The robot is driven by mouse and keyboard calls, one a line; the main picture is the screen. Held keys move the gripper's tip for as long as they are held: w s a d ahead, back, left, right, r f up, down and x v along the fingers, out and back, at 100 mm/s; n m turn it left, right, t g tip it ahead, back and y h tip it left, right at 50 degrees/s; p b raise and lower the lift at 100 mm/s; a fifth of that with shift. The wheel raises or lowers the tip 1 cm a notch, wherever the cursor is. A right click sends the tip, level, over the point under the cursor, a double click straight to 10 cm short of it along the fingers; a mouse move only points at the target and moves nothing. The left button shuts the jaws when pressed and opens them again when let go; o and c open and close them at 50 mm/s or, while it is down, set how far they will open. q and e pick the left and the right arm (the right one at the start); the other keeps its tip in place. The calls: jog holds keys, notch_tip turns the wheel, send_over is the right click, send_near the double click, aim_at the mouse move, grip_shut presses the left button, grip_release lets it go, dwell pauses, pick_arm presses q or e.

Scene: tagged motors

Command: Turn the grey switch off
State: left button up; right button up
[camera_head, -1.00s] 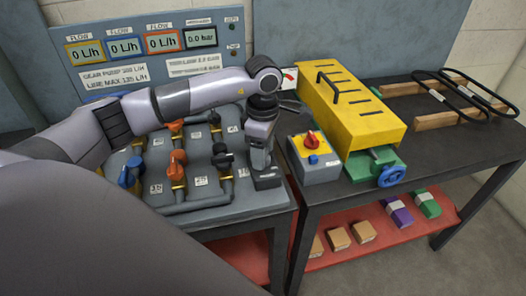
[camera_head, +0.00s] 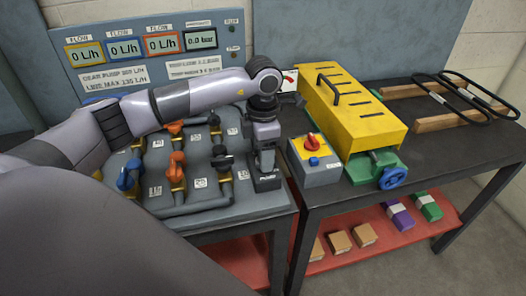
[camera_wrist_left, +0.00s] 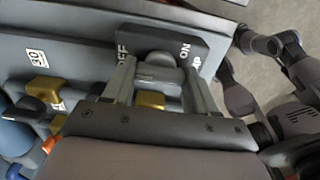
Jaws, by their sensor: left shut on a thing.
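The grey switch has a dark base plate (camera_wrist_left: 190,45) marked OFF on the left and ON on the right in the left wrist view. Its grey knob (camera_wrist_left: 158,72) sits between the fingers of my left gripper (camera_wrist_left: 158,82), which is shut on it. Which mark the knob points to is unclear. In the head view, my left gripper (camera_head: 266,163) reaches down onto the switch's base (camera_head: 266,184) at the right end of the valve panel, hiding the knob. My right gripper does not show.
Orange, blue and black valve handles (camera_head: 177,168) stand left of the gripper. A grey box with a red knob (camera_head: 313,142) stands close on its right, beside a yellow cover (camera_head: 350,110). A display board (camera_head: 150,50) rises behind.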

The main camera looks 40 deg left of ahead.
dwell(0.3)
pick_arm(q)
jog(key=o, duration=1.1)
jog(key=shift+c, duration=0.2)
jog(key=shift+r+b, duration=0.3)
jog(key=shift+r, duration=3.35)
